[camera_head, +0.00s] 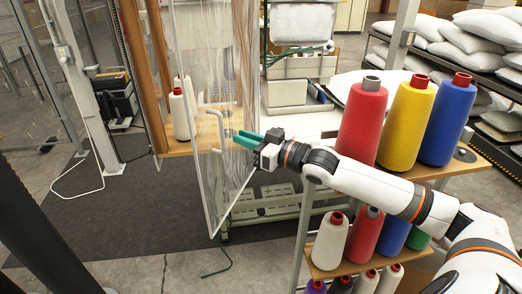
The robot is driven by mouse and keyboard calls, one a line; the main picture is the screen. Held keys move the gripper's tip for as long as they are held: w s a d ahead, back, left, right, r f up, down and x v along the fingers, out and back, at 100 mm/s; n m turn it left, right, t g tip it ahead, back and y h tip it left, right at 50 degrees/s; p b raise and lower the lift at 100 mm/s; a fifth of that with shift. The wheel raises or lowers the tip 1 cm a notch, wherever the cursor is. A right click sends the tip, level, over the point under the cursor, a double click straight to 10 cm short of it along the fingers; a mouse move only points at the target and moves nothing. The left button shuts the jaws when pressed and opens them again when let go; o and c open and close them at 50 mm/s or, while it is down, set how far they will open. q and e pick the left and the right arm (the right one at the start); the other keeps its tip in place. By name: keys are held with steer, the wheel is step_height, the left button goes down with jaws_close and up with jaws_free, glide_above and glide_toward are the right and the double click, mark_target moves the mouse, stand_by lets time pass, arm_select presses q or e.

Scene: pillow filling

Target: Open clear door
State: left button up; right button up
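The clear door (195,60) is a tall transparent panel left of centre, standing at an angle to the machine behind it. A pale, upright bar handle (217,128) is on it. My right arm reaches in from the right, above the shelf of spools. My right gripper (236,136) has teal fingers that point left at the door. The fingertips are just right of the handle and appear apart from it. Nothing shows between the fingers, and their gap is too small to judge. I cannot tell which face of the door they are on. My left gripper is out of view.
A wooden shelf rack (467,162) with red, yellow (407,120) and blue thread cones stands close under my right arm. White cones (181,110) stand on a shelf behind the door. White pillows (470,40) fill racks at back right. Dark matting covers the floor at left.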

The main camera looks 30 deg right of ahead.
steer(key=shift+b+v, duration=0.8)
steer(key=shift+v, duration=1.5)
steer(key=shift+c, duration=0.4)
